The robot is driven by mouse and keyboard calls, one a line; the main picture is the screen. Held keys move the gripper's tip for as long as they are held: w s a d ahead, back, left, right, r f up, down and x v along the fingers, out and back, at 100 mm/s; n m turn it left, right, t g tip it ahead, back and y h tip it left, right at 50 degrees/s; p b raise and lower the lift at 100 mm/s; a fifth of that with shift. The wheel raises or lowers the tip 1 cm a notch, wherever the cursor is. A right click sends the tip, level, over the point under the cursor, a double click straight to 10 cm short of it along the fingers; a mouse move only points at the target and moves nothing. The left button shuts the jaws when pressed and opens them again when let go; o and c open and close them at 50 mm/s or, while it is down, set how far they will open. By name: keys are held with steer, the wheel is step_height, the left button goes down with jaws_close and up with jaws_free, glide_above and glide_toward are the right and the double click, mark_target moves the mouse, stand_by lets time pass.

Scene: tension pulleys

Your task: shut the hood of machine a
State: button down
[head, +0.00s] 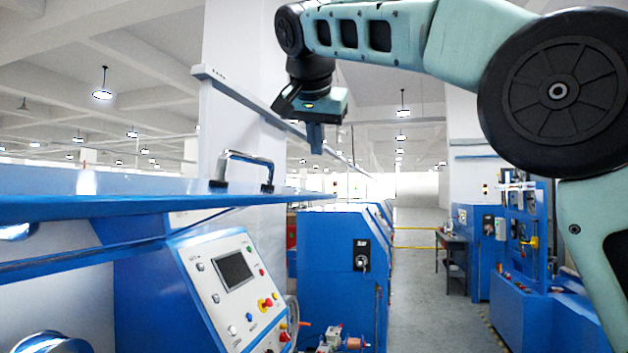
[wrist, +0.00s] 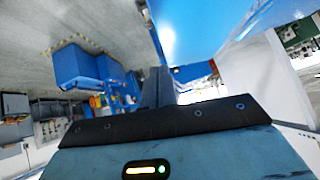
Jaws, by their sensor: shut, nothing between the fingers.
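In the head view, a blue machine stands at the left with its raised blue hood (head: 110,203) spanning the picture above a control panel (head: 235,290). I cannot tell from a label whether this is machine a. A metal handle (head: 243,167) with dark feet stands on the hood near its right end. My gripper (head: 316,140) is shut and empty, pointing down, to the right of the handle and above it in the picture, apart from it. In the wrist view my gripper (wrist: 157,85) shows its shut fingers, and a large blue surface (wrist: 200,30) lies beyond them, probably the hood.
Another blue machine (head: 335,270) stands behind the panel. A grey aisle floor (head: 415,310) runs free to its right, with more blue equipment (head: 525,300) beyond. A white column (head: 235,100) rises behind the hood. A spool (head: 50,343) shows at the lower left.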

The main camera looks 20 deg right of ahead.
steer(key=w+d+f+p, duration=0.1)
steer(key=w+f, duration=0.2)
steer(key=f, duration=0.4)
steer(key=shift+w+p, duration=0.2)
steer(key=shift+p, duration=0.15)
steer(key=shift+f, duration=0.1)
